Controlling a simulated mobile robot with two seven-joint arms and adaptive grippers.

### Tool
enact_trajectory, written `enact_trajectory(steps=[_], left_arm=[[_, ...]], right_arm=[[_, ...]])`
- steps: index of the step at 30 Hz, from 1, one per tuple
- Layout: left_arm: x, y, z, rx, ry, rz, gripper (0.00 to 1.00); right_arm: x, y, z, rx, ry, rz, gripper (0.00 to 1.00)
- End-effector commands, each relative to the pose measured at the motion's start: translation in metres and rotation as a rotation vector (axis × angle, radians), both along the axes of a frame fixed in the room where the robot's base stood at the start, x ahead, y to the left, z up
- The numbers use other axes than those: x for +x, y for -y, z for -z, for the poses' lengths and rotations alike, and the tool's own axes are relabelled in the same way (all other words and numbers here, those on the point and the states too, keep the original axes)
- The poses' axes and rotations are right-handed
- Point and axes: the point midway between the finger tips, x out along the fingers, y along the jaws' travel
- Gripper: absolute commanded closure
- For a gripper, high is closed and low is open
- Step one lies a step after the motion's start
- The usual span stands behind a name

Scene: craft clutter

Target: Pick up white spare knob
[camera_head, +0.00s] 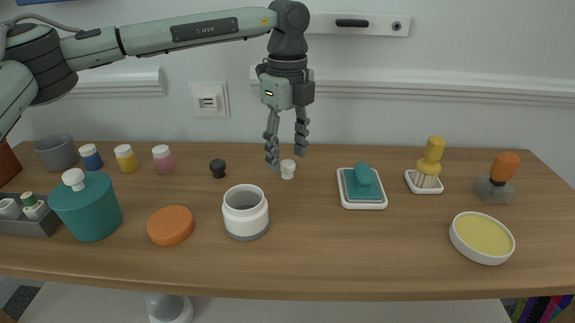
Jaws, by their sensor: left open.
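The white spare knob (288,169) is a small, pale piece standing on the wooden table, towards the back middle. My left gripper (286,156) points down from the arm above, just over and slightly left of the knob. Its two dark fingers are apart and nothing shows between them. The right-hand finger ends above the knob, and the left finger hangs beside it; whether either touches it I cannot tell. My right gripper is not in view.
A black knob (217,168) stands left of the gripper. A white jar (245,213) and an orange lid (171,225) are in front. A teal pot (87,207) is at left. A teal block on a white tray (364,204) lies right. The table (320,240) is clear in front of the knob.

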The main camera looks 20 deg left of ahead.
Motion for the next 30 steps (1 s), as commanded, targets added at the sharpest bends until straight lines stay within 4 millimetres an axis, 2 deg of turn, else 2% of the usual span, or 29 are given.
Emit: enact_trajectory(steps=[4,11,22,30], left_arm=[[0.0001,-0.0002,0.0131,0.000,0.001,0.000,0.49],[0.0003,-0.0001,0.0148,-0.001,0.002,0.000,0.49],[0.0003,0.0000,0.0144,-0.001,0.002,0.000,0.93],[0.0004,0.0002,0.0131,-0.001,0.002,0.000,0.95]], right_arm=[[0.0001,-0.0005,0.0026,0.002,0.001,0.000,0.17],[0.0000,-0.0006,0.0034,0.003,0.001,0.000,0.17],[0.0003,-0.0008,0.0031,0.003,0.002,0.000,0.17],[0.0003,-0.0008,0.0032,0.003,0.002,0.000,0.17]])
